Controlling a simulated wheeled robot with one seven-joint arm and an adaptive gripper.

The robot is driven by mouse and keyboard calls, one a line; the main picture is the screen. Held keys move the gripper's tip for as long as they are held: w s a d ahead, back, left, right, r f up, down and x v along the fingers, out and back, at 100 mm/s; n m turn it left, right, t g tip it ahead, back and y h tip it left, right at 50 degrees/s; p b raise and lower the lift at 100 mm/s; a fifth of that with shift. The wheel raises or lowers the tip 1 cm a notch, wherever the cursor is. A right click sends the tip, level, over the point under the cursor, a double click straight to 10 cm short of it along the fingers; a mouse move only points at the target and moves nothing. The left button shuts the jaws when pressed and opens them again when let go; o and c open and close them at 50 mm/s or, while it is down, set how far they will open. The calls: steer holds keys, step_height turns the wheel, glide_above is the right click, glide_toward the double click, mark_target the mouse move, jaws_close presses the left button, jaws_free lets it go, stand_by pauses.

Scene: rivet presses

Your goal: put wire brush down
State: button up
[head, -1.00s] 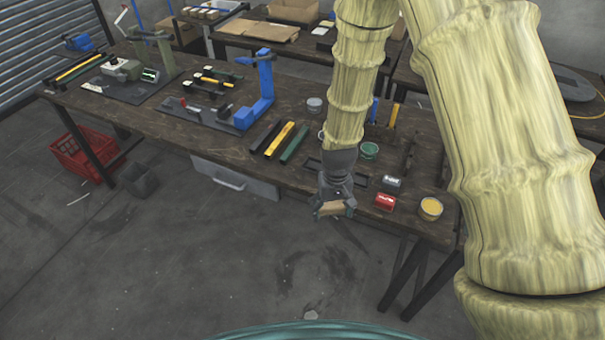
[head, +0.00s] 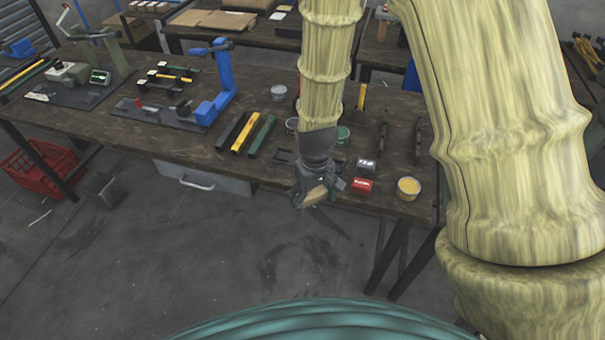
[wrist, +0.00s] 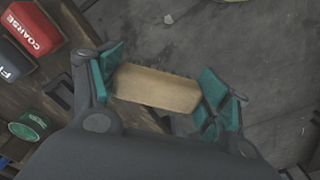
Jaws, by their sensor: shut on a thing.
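My gripper (head: 314,196) is shut on the wire brush (head: 316,194) and holds it in front of the workbench's front edge. In the wrist view the brush (wrist: 157,88) is a tan wooden block between the teal finger pads (wrist: 165,90). A thin dark fringe shows along its far edge; the rest of the bristles is hidden. The floor and the bench edge lie beyond the brush in that view.
Open floor lies in front.

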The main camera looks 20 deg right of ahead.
steer(key=w+p, duration=0.1)
steer(key=w, duration=0.3)
steer(key=w+p, duration=0.1)
steer(key=w, duration=0.3)
steer(key=w+d+f+p, duration=0.1)
steer(key=w, duration=0.3)
steer(key=shift+w+f, duration=0.1)
steer(key=shift+f+p, duration=1)
steer(key=shift+f, duration=0.75)
steer(key=shift+f, duration=0.2)
steer(key=o, duration=1.3)
steer(key=shift+c, duration=0.2)
steer(key=shift+r, duration=0.1)
step_height(320, 180, up, 12)
steer(key=b, duration=0.3)
steer(key=shift+r+b, duration=0.15)
steer(key=shift+b, duration=0.25)
